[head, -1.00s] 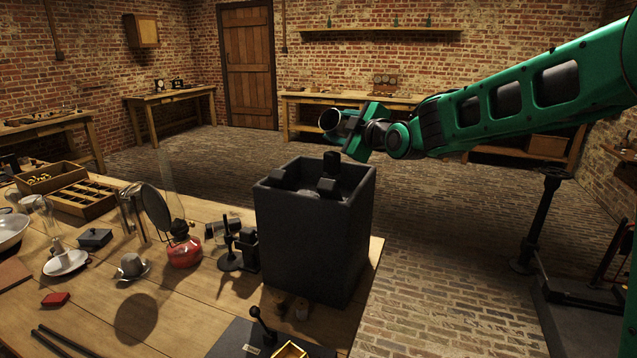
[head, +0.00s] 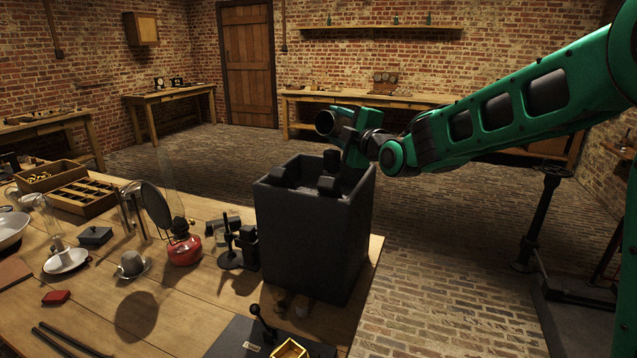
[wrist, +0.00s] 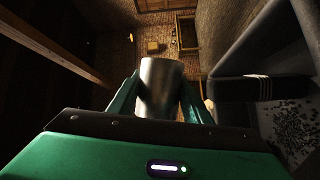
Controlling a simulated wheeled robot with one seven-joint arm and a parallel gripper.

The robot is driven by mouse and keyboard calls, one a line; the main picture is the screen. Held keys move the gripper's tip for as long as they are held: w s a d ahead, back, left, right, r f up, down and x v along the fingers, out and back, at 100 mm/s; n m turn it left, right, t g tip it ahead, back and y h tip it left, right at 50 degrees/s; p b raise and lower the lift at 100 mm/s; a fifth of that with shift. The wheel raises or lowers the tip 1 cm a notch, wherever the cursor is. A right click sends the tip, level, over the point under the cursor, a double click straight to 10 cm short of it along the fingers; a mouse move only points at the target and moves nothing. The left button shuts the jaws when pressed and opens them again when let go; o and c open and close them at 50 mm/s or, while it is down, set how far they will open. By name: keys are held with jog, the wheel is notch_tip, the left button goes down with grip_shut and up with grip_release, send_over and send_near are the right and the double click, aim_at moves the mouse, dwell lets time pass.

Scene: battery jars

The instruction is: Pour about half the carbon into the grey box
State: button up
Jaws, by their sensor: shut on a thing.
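A tall dark grey box (head: 305,240), open at the top, stands on the near table's right end. Black blocks (head: 328,186) show at its rim. My gripper (head: 345,128) is above the box's back edge, shut on a metal cup (head: 325,122). The cup looks tipped on its side, with its dark mouth towards the head camera; its contents cannot be seen. In the wrist view the shiny cup (wrist: 160,88) sits between my green fingers. Dark granules (wrist: 292,125) show at the right, inside the box wall (wrist: 258,50). No falling stream is visible.
A small dark lidded box (head: 95,237), a red-based lamp (head: 184,248) and a black stand (head: 230,250) are left of the tall box. A divided wooden tray (head: 85,197) lies farther left. The floor right of the table is clear near the box.

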jog(key=shift+s+a, duration=0.1)
dwell(0.5)
jog(key=shift+s+a+f+n+t+y+p, duration=0.15)
jog(key=shift+f+n+t+y+p, duration=0.2)
jog(key=shift+n+p, duration=0.55)
dwell(1.6)
jog(key=shift+s+a+r+n+t+y+p, duration=0.15)
jog(key=shift+s+r+n+y+p, duration=0.25)
jog(key=shift+n, duration=0.6)
jog(key=shift+s+a+r+n+t+y+p, duration=0.15)
jog(key=shift+n+y+p, duration=0.4)
jog(key=shift+n, duration=0.45)
dwell(2.9)
